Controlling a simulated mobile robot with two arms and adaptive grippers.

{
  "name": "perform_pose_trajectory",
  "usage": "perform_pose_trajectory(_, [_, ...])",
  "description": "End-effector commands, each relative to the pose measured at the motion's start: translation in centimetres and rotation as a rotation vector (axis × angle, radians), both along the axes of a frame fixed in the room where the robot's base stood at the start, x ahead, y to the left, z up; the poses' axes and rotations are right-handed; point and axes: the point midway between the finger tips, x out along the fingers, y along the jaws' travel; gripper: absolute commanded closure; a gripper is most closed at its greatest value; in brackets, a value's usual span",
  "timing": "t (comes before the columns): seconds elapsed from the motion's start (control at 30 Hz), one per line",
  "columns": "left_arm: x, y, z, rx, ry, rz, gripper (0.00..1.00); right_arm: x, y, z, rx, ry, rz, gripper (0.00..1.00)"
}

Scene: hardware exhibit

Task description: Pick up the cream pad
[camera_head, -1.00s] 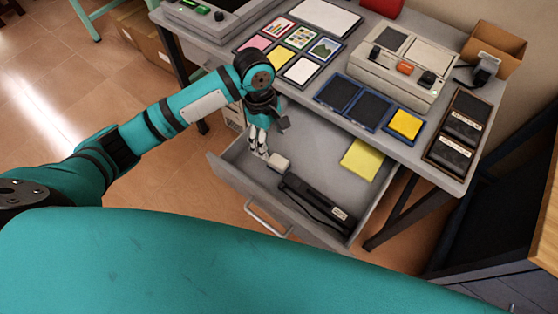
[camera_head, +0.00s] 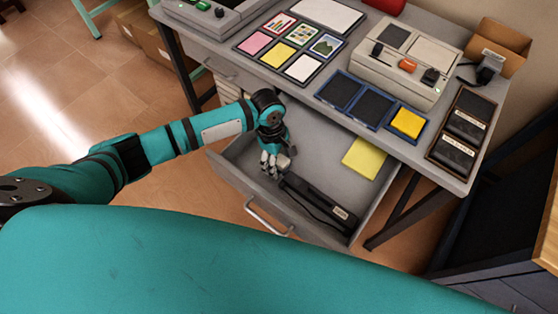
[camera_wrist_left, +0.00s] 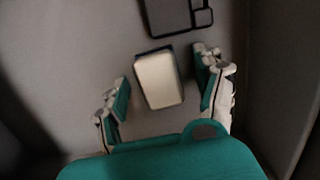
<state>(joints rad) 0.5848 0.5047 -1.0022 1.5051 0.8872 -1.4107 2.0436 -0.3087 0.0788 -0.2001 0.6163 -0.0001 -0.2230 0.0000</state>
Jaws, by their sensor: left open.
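The cream pad (camera_wrist_left: 158,79) lies on the grey drawer floor in the left wrist view, a small rounded block with a dark strip along its far edge. My left gripper (camera_wrist_left: 165,92) is open, with one finger on each side of the pad and a gap on both sides. In the head view my left gripper (camera_head: 271,168) is down inside the open drawer (camera_head: 238,186) and hides most or all of the pad. My right gripper is not in view.
A black stapler-like tool (camera_head: 315,203) lies just right of the gripper in the drawer. A yellow sheet (camera_head: 364,158) lies farther right in it. The desk top (camera_head: 330,62) overhangs the drawer's back. Drawer walls stand close around the gripper.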

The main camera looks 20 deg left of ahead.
Motion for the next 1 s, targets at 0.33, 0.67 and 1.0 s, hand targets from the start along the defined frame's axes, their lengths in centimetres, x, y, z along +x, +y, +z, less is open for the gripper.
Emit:
perform_pose_trajectory(0.33, [0.0,0.0,0.0,0.000,0.000,0.000,0.58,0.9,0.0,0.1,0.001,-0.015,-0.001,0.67])
perform_pose_trajectory(0.67, [0.0,0.0,0.1,-0.001,0.000,0.000,0.86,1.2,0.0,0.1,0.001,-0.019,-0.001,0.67])
perform_pose_trajectory(1.0, [0.1,-0.1,3.5,-0.003,-0.003,-0.002,0.86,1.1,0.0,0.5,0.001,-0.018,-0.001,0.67])
